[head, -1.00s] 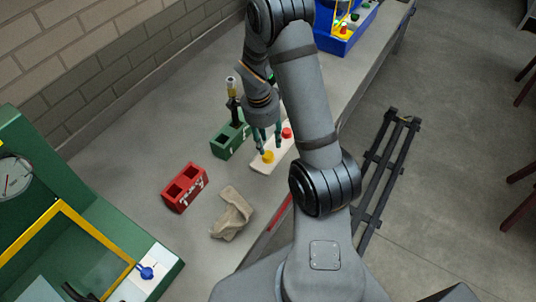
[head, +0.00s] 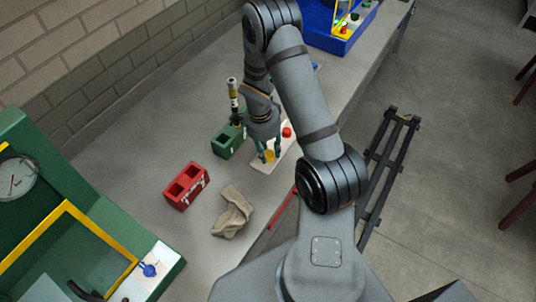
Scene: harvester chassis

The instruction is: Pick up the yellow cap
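The yellow cap (head: 269,156) is on the white board (head: 263,172) on the grey bench. My gripper (head: 269,158) points down over the board, with its fingers on either side of the yellow cap. The fingers look apart, and I cannot tell whether they touch the cap. A red cap (head: 287,132) sits on the same board, just up and right of the gripper. The far part of the board is partly hidden by my arm.
A green two-hole block (head: 228,140) with a dark, yellow-topped tool (head: 233,95) stands left of the board. A red two-hole block (head: 185,186) and a crumpled cloth (head: 232,212) lie nearer. A blue station (head: 336,40) stands at the far end. Bare bench lies left of the blocks.

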